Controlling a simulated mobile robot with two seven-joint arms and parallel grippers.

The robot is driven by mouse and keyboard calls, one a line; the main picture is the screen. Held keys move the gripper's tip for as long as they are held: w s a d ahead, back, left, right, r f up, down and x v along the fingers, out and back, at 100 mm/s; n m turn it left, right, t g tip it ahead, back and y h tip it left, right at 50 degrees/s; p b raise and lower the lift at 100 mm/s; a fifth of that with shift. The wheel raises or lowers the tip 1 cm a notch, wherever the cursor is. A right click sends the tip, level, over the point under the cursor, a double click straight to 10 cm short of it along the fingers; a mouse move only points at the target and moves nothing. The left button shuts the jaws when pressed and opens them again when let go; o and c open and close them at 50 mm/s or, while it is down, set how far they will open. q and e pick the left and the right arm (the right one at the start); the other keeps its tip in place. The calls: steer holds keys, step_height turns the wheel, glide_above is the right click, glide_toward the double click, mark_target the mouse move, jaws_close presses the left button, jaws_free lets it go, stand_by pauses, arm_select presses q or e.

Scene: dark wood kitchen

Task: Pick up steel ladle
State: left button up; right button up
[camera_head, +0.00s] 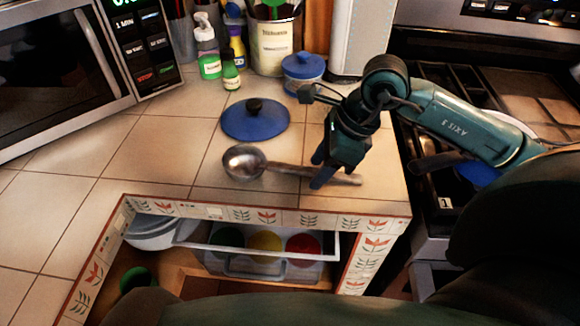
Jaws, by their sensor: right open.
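The steel ladle (245,162) lies on the tiled counter, its round bowl at the left and its handle (290,169) pointing right. My right gripper (318,172) reaches in from the right and is at the handle, with its fingers pointing down. The fingers overlap the handle in the picture; whether they touch it I cannot tell. The gripper is open. Part of the handle is hidden behind the fingers, and its end shows to their right. My left gripper is not in view.
A blue lid (255,119) lies just behind the ladle. A blue lidded pot (303,72), bottles (208,50) and a utensil canister (273,45) stand at the back. A microwave (60,70) is left, a stove (470,95) right. An open drawer (265,240) is below the counter edge.

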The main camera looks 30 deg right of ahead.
steer(key=shift+f, duration=0.15)
steer(key=shift+c, duration=0.2)
jaws_close()
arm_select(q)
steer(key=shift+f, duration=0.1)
arm_select(e)
steer(key=shift+r+p, duration=0.35)
steer(key=shift+r, duration=0.2)
arm_select(q)
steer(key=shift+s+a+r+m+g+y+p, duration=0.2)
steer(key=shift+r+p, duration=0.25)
steer(key=shift+p, duration=0.45)
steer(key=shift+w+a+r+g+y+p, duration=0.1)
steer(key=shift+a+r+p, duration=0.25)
steer(key=shift+p, duration=0.6)
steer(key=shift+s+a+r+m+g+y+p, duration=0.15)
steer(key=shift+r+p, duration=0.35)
steer(key=shift+p, duration=0.4)
arm_select(e)
step_height(320, 180, up, 9)
